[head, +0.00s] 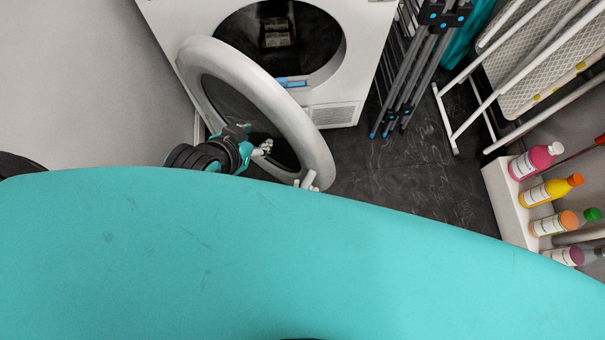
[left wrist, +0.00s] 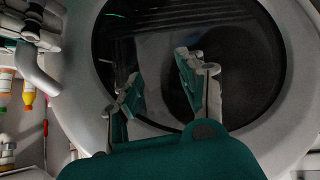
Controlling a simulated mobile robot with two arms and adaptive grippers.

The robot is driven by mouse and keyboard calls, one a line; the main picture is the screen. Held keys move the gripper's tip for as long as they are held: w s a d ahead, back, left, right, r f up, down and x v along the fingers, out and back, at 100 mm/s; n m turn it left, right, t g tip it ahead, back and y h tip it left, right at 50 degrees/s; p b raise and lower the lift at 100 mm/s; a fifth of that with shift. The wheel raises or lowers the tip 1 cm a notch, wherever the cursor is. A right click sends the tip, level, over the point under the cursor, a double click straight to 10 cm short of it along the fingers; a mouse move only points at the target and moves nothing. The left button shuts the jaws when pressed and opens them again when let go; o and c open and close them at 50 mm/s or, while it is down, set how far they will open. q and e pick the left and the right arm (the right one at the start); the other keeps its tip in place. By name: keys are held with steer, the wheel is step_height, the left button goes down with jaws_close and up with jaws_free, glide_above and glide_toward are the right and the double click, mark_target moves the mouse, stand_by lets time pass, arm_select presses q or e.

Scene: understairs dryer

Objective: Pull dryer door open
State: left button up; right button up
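The white dryer (head: 345,25) stands at the top of the head view with its round opening (head: 290,45) exposed. Its round door, with a thick white rim (head: 235,65) and dark glass, is swung out toward me. My left gripper (head: 265,148) is in front of the door; its fingers are apart and empty in the left wrist view (left wrist: 162,88), facing the glass (left wrist: 235,50). A pale curved handle (left wrist: 35,68) shows at the rim in the left wrist view. Beside it are jointed parts of what looks like my right gripper (left wrist: 30,28). Its fingertips and hold are unclear.
A grey wall (head: 70,70) is close on the left. Folded racks (head: 415,75) and an ironing board (head: 545,60) lean at the right, near a white shelf (head: 510,200) of colourful bottles. Dark floor (head: 410,185) is clear between them. My turquoise body covers the foreground.

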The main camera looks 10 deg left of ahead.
steer(key=o, duration=0.4)
steer(key=shift+s+d+f, duration=0.1)
steer(key=shift+s+d, duration=0.15)
steer(key=shift+d, duration=0.3)
steer(key=shift+o, duration=1.6)
steer(key=shift+w+a, duration=0.1)
steer(key=shift+a, duration=0.1)
steer(key=v, duration=1.2)
